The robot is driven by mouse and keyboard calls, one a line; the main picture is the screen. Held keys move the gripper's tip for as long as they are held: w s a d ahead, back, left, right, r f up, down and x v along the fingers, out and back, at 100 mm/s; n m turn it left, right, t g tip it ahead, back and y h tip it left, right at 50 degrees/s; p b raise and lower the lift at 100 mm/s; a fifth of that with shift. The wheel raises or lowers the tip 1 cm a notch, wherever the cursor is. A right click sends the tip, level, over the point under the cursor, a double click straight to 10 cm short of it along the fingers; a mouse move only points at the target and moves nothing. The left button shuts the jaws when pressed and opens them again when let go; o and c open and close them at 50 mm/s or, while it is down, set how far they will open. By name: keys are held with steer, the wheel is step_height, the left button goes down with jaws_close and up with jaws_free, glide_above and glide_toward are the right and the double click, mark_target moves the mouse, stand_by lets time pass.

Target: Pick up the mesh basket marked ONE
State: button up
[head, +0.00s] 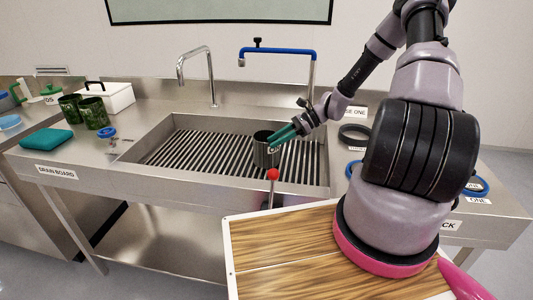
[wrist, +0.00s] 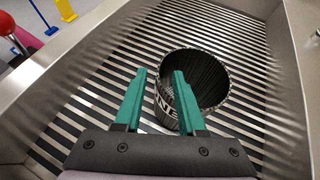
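The mesh basket (head: 262,155) is a dark, round, open-topped cup standing in the sink. Its white label is partly hidden by my fingers. In the wrist view the basket (wrist: 212,75) sits just beyond and right of my fingers, with the letters "NE" showing between them. My gripper (head: 276,140) has teal fingers and reaches down from the right at the basket's rim. In the wrist view my gripper (wrist: 160,74) is open, its fingers apart with nothing clamped. The right finger overlaps the basket in the picture; I cannot tell whether it touches.
The steel sink (head: 135,152) has a striped grate floor and raised walls. A red ball-topped lever (head: 272,174) stands at its front edge. A blue-handled tap (head: 280,51) and a plain tap (head: 195,52) rise behind. Green patterned cups (head: 94,112) stand left. A wooden board (head: 285,250) lies in front.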

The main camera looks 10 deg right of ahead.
steer(key=shift+a+f, duration=0.25)
steer(key=shift+a, duration=0.35)
jaws_close()
stand_by(1.0)
